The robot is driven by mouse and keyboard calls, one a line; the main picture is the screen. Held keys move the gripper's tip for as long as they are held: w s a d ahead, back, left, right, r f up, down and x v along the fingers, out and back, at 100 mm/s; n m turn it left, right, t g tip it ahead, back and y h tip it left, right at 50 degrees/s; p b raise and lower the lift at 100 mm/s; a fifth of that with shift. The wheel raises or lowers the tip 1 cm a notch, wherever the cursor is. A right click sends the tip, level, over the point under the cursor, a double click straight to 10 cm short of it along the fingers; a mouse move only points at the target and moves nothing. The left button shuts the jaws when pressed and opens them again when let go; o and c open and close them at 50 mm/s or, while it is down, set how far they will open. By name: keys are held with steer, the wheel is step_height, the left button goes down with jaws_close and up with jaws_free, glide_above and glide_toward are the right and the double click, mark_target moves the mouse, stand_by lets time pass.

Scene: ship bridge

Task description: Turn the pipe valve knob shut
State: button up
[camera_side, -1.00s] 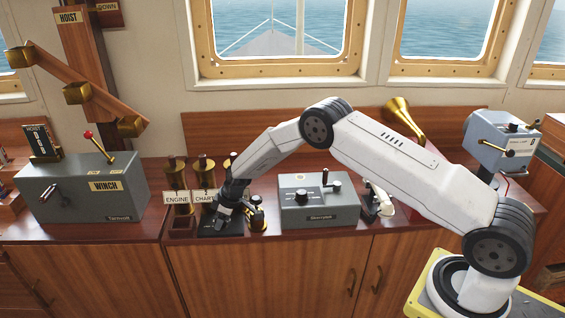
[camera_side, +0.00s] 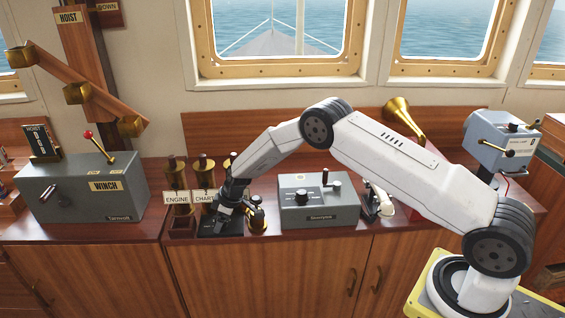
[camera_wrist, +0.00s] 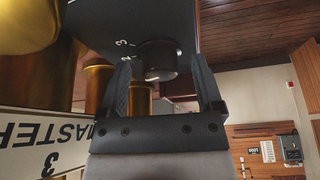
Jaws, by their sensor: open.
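A round dark knob (camera_wrist: 157,60) sits on a black panel (camera_wrist: 180,22) with white scale numbers in the wrist view. It appears to be the pipe valve knob, though no label confirms it. My gripper (camera_wrist: 159,75) is open, with one finger on each side of the knob. I cannot tell whether either finger touches it. In the side view my gripper (camera_side: 226,212) points down at the small black unit (camera_side: 212,229) on the counter and hides most of it, including the knob.
Brass cylinders with label plates (camera_side: 178,197) stand close on the left. A grey winch box (camera_side: 80,190) is farther left. A grey control box (camera_side: 318,205) stands to the right, then a white handset (camera_side: 380,200) and a brass horn (camera_side: 405,118). The counter front is clear.

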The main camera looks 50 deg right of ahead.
steer(key=shift+r, duration=0.1)
steer(key=v, duration=0.7)
steer(key=shift+s+r, duration=0.2)
steer(key=shift+r, duration=0.05)
steer(key=shift+d, duration=0.15)
step_height(320, 180, up, 18)
steer(key=shift+s+a+m+t, duration=0.55)
steer(key=shift+s+m+t, duration=2)
steer(key=shift+t, duration=2.35)
steer(key=shift+h, duration=0.4)
steer(key=f, duration=2.3)
steer(key=shift+w, duration=0.25)
